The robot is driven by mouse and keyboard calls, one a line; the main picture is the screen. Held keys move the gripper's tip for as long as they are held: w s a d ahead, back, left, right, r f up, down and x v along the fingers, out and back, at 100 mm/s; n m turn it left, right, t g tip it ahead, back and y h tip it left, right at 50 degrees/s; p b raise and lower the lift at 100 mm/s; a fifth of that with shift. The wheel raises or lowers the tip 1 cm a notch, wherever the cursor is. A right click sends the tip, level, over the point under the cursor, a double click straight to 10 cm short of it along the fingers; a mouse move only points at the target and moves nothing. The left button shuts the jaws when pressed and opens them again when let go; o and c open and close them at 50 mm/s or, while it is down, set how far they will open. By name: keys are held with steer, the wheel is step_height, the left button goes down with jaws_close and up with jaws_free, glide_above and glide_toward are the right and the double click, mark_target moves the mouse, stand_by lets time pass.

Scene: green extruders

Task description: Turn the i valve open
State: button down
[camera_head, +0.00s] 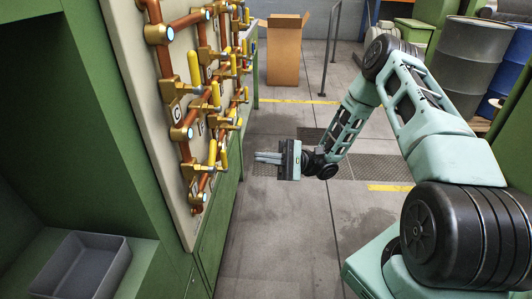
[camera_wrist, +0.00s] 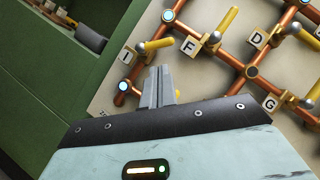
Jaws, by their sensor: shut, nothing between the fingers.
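In the wrist view, the valve marked I has a white letter plate (camera_wrist: 125,56) and a yellow handle (camera_wrist: 158,44). I cannot tell the I plate there.
Copper pipes with other yellow-handled valves crowd around, including F (camera_wrist: 188,46), D (camera_wrist: 258,38) and G (camera_wrist: 269,103). A grey bin (camera_head: 83,266) sits at lower left. A cardboard box (camera_head: 284,52) and barrels (camera_head: 468,52) stand farther back. The floor between panel and arm is clear.

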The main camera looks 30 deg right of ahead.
mark_target(212, 155)
steer(key=p+x, duration=0.1)
steer(key=x, duration=0.9)
steer(key=shift+p, duration=0.4)
steer(key=shift+s+a+r+n+g+p, duration=0.15)
steer(key=shift+r+n+g+p, duration=0.2)
steer(key=shift+n+g, duration=0.45)
steer(key=n+h+p, duration=0.1)
steer(key=n, duration=0.1)
steer(key=s+r+n+g+h+p, duration=0.1)
steer(key=n+p, duration=0.1)
steer(key=a+r+n+g+h+p, duration=0.1)
steer(key=n, duration=0.2)
steer(key=shift+s+r+h, duration=0.1)
steer(key=shift+s+h, duration=0.2)
steer(key=shift+s+a+p, duration=0.1)
steer(key=shift+p, duration=0.3)
